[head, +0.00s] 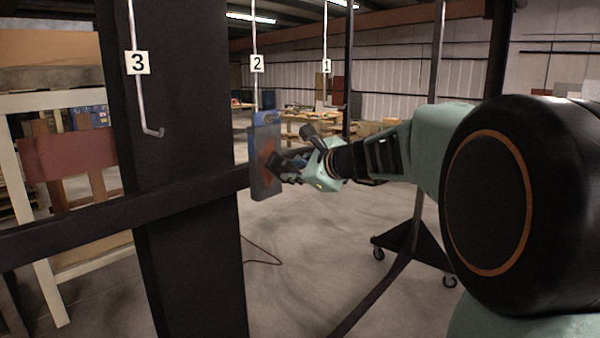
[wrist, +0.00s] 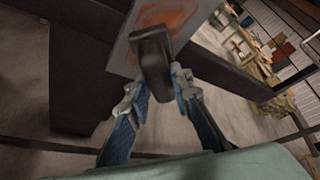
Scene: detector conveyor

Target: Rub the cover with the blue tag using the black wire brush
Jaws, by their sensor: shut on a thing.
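The cover with the blue tag (head: 262,178) is a grey plate hanging from hook 2, with an orange-brown rusty patch on its face. The blue tag (head: 267,118) is at its top. The cover also shows in the wrist view (wrist: 124,57), with the orange patch near the top edge. My gripper (head: 290,167) is at the cover's right side. In the wrist view its fingers (wrist: 160,88) are shut on the black wire brush (wrist: 153,62). The brush lies against or very near the cover's face; I cannot tell if it touches. Its bristles are hidden.
A dark upright post (head: 185,200) stands left of the cover, with a dark horizontal rail (head: 110,211) crossing it. Hook 3 (head: 150,132) hangs empty at the left. A wheeled stand (head: 405,240) is at the right. Open floor lies below the cover.

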